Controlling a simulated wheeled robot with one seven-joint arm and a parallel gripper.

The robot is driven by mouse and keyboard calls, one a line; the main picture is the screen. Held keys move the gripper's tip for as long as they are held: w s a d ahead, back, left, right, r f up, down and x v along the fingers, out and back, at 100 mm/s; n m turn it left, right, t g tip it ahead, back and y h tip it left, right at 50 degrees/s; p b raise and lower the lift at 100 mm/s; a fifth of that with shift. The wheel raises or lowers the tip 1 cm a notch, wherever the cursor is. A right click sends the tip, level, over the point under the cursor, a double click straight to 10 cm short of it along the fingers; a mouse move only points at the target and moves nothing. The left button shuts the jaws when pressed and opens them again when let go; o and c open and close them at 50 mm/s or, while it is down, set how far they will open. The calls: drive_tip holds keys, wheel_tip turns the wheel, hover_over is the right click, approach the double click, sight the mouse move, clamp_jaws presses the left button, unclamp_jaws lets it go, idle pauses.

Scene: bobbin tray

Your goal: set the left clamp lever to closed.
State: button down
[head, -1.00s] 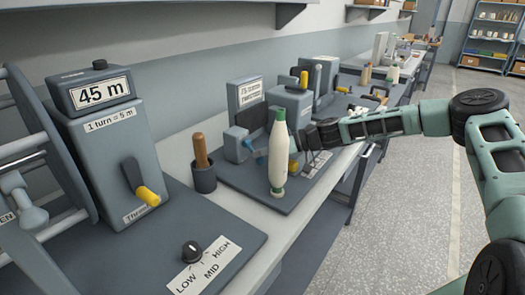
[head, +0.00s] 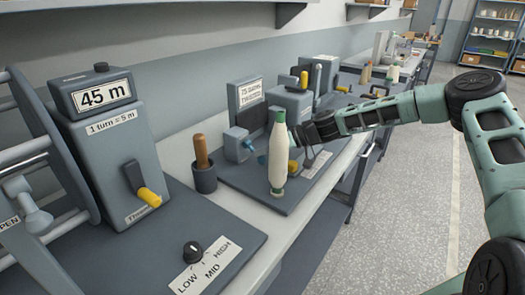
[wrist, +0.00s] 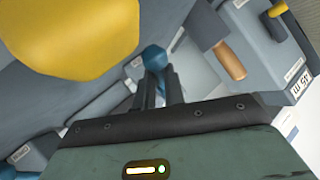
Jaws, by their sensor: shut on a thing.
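My gripper (head: 296,137) reaches in from the right, behind a white bobbin with green ends (head: 278,155) that hides its fingertips in the head view. In the wrist view the two dark fingers (wrist: 161,88) are close together, shut on a blue part with a faceted blue knob (wrist: 153,57) at their tips. This seems to be the clamp lever. Whether the lever stands at closed cannot be read.
A large yellow knob (wrist: 75,35) is close to my gripper in the wrist view. A dark cup with a wooden handle (head: 203,178) stands left of the bobbin. The counter box reading 45 m (head: 103,92) is at left. The floor at right is clear.

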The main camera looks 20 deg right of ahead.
wheel_tip(320, 180, up, 3)
drive_tip(key=m+g+h+p, duration=0.1)
drive_tip(key=g+h+p, duration=0.1)
drive_tip(key=h+p, duration=0.1)
drive_tip(key=shift+f+g, duration=0.15)
drive_tip(key=shift+g, duration=0.15)
drive_tip(key=shift+w+a+r+m+g+h+p, duration=0.3)
drive_tip(key=shift+r+m+g+h+p, duration=0.25)
drive_tip(key=shift+g+h+p, duration=0.5)
drive_tip(key=shift+w+a+r+m+g+h+p, duration=0.15)
drive_tip(key=shift+w+r+m+g+h+p, duration=0.35)
drive_tip(key=shift+g+h+p, duration=0.7)
drive_tip(key=shift+w+a+r+m+g+h+p, duration=0.25)
drive_tip(key=shift+r+m+g+h+p, duration=0.4)
drive_tip(key=shift+g+p, duration=0.55)
drive_tip(key=shift+g, duration=0.25)
drive_tip(key=c, duration=1.5)
unclamp_jaws()
